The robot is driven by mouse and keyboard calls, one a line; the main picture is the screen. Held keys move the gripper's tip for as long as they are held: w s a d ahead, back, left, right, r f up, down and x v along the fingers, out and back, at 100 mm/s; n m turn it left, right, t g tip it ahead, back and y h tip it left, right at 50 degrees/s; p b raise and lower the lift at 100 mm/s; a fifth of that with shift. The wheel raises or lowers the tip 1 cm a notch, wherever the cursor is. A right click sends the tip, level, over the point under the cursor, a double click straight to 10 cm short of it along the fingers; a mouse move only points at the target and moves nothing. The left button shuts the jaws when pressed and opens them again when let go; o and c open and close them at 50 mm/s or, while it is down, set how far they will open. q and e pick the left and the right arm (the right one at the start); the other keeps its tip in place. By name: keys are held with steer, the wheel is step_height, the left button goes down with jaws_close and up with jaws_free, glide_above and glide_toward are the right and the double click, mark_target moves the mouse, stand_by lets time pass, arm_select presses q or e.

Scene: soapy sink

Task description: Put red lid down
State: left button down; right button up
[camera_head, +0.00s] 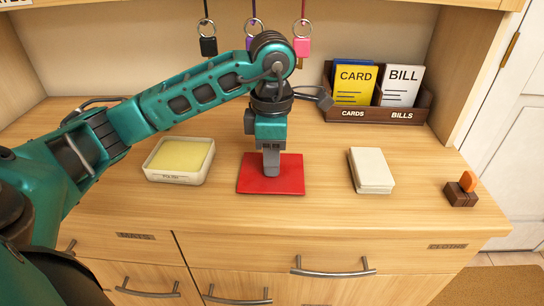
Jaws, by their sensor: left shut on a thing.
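The red lid (291,177) is a flat, roughly square red piece near the middle of the wooden counter. It looks level and is on or very close to the counter top; I cannot tell whether it touches. My left gripper (271,171) points straight down at the lid's middle and is shut on it. The fingertips hide the part that they grip. My right gripper is not in view.
A pale open box with yellow contents (179,160) stands left of the lid. A cream block (371,170) lies to the right, with a brown block with an orange piece (461,190) beyond. A card and bill holder (376,107) stands behind. Keys (208,45) hang above.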

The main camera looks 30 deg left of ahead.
arm_select(q)
steer(key=shift+f, duration=0.2)
steer(key=c, duration=1)
jaws_free()
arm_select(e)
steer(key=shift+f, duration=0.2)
arm_select(q)
steer(key=shift+o, duration=0.2)
steer(key=shift+r, duration=0.15)
steer(key=shift+r, duration=0.3)
step_height(320, 180, up, 12)
steer(key=p, duration=0.3)
steer(key=shift+f, duration=0.25)
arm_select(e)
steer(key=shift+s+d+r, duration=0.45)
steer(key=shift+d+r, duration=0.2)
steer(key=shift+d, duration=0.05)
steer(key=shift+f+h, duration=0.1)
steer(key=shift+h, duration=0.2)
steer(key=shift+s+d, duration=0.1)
